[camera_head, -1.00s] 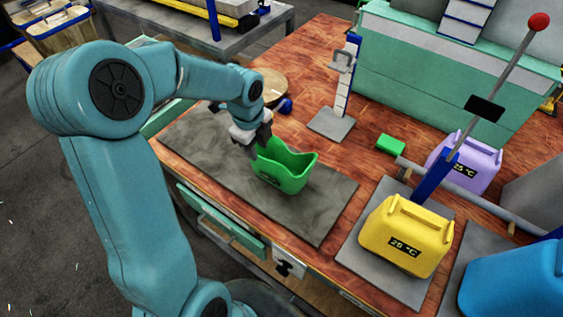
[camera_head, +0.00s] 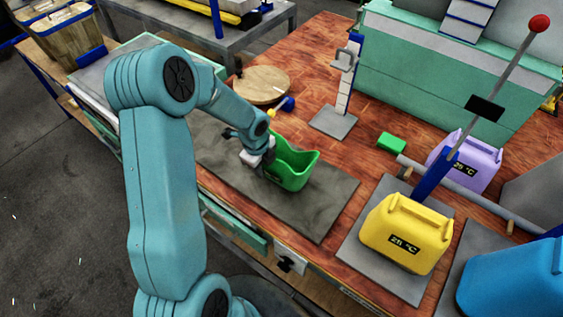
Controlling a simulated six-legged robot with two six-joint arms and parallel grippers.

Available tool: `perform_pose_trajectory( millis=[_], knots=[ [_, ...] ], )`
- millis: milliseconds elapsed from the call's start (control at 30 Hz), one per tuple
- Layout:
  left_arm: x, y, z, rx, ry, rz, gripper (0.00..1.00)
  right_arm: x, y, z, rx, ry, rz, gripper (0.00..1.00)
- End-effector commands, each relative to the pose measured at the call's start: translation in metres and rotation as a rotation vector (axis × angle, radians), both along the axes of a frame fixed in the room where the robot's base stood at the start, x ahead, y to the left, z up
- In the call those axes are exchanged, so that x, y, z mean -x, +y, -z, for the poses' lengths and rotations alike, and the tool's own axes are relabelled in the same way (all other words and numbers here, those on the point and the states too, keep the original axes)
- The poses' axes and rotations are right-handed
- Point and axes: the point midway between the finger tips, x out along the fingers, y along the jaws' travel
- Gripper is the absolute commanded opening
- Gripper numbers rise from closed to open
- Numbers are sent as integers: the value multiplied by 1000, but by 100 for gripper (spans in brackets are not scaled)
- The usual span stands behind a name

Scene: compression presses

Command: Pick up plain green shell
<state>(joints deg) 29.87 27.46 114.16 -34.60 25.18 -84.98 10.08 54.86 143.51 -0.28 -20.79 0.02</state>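The green shell (camera_head: 297,172), an open-topped green container with a wavy rim, stands upright on the dark grey mat (camera_head: 305,217) on the wooden workbench. My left gripper (camera_head: 266,169) is at the shell's left side, low against its wall and overlapping it in the picture. The fingertips are small and partly hidden, so I cannot tell whether they are open or closed on the wall. My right gripper is out of view.
A yellow canister (camera_head: 405,235), a purple canister (camera_head: 465,163) and a blue canister (camera_head: 512,283) stand at the right. A press lever (camera_head: 500,83) rises there. A round wooden disc (camera_head: 261,85) lies behind my arm.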

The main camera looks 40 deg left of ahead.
Motion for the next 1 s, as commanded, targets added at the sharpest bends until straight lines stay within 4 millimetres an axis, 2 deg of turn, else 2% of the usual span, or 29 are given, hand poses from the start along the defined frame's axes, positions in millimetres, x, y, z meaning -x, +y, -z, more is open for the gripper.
perform_pose_trajectory(
  millis=[767, 867, 900, 1000],
  knots=[
    [0, 0, 5, 0, 1, 0, 35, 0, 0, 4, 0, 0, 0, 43],
    [0, 0, 5, 0, 1, 0, 6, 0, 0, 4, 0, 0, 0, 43],
    [0, 0, 5, 0, 1, 0, 0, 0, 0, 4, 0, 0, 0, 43],
    [0, 0, 5, 0, 1, 0, 0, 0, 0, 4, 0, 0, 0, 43]
  ],
)
